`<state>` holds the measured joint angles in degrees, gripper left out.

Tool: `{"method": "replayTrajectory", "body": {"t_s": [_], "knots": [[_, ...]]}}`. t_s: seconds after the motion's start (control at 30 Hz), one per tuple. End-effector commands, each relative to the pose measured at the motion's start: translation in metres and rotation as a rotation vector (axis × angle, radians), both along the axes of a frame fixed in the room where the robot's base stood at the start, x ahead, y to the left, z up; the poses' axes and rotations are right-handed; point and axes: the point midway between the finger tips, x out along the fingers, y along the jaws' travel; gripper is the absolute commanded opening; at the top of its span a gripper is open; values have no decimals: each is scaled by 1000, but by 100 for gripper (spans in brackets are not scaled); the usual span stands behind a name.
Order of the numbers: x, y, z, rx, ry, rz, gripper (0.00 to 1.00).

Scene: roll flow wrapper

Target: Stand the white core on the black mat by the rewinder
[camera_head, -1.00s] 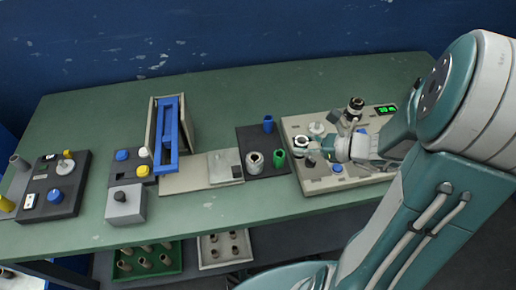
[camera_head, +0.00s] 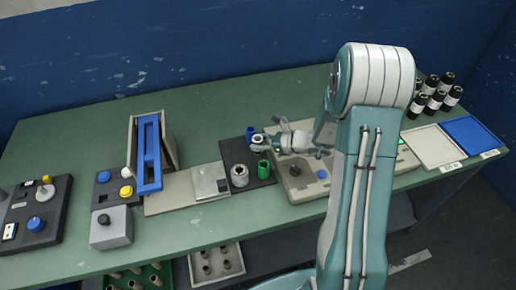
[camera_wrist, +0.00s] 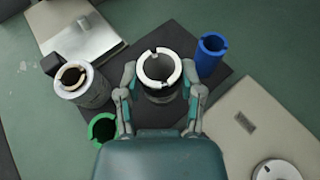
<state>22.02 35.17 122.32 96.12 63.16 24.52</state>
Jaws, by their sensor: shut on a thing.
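The white core (camera_wrist: 142,68), a short ring-shaped tube with a white rim, is upright between the two fingers of my gripper (camera_wrist: 160,80) in the wrist view. My gripper is shut on it. In the head view my gripper (camera_head: 273,141) and the white core (camera_head: 257,139) are at the back right part of the black mat (camera_head: 232,151). Whether the core touches the mat is unclear. A blue tube (camera_wrist: 211,54) stands just right of the core in the wrist view. A green tube (camera_wrist: 102,128) and a grey roll (camera_wrist: 88,93) stand to its left.
A beige machine base (camera_head: 300,188) adjoins the mat's right side in the head view. A flat plate (camera_head: 210,181) lies left of the mat, before a blue-framed stand (camera_head: 149,150). Dark bottles (camera_head: 432,84) and a blue tray (camera_head: 470,134) are far right.

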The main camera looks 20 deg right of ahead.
Motion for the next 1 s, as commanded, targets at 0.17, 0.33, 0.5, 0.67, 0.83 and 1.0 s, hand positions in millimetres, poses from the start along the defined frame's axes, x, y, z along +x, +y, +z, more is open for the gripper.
{"method": "replayTrajectory", "body": {"t_s": [0.17,0.33,0.5,0.67,0.83,1.0], "knots": [[6,2,-21,1,5,0,15],[6,2,-38,0,2,-2,15],[6,2,-39,-1,0,-2,15],[6,2,-40,-1,0,-1,58],[6,2,-39,-1,0,-2,63],[6,2,-39,-1,0,-2,63]]}}
